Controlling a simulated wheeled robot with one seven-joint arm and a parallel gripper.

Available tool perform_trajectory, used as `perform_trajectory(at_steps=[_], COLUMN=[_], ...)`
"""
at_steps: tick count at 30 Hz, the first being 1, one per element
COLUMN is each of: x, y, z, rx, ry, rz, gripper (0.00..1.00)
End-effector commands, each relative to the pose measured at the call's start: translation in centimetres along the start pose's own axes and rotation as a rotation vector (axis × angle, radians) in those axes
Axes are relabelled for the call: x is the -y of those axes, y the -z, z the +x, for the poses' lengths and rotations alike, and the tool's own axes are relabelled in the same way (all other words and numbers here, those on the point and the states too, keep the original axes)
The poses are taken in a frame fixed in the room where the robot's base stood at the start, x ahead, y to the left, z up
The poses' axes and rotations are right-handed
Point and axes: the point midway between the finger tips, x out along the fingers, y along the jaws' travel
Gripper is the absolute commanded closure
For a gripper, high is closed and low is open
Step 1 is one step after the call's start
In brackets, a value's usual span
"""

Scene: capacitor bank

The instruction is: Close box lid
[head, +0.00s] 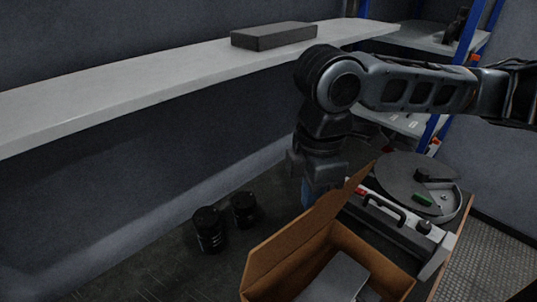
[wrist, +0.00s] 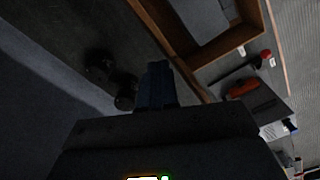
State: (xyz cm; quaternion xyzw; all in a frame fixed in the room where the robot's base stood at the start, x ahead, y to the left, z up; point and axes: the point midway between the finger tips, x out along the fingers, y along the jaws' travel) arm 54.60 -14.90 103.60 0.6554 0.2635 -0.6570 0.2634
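The brown box (head: 385,262) stands open at the lower middle of the head view, with a grey flat item (head: 338,280) inside. Its lid (head: 295,243) stands raised along the box's left side. My gripper (head: 307,196) points down just beyond the lid's far end, its blue fingers partly hidden by the lid. In the wrist view the fingers (wrist: 158,82) look pressed together with nothing between them. The lid (wrist: 168,32) shows as a narrow brown strip close to the right of the fingers, with the box (wrist: 236,43) beyond it. I cannot tell whether the fingers touch the lid.
Two black canisters (head: 208,230) stand left of the lid. A grey case with a handle (head: 402,232) and a round grey tin (head: 415,178) sit right of the box. A long pale shelf (head: 150,88) carries a dark flat box (head: 273,36).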

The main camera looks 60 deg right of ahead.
Motion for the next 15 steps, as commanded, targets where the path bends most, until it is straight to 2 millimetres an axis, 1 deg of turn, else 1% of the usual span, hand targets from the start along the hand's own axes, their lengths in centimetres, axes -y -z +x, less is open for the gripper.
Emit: perform_trajectory(at_steps=[1, 15], x=[0.1, 1.2], y=[-0.1, -0.5], z=[-0.4, -0.4], rx=[0.0, -0.002], ry=[0.001, 0.001], rz=[0.002, -0.001], gripper=[1.0, 1.0])
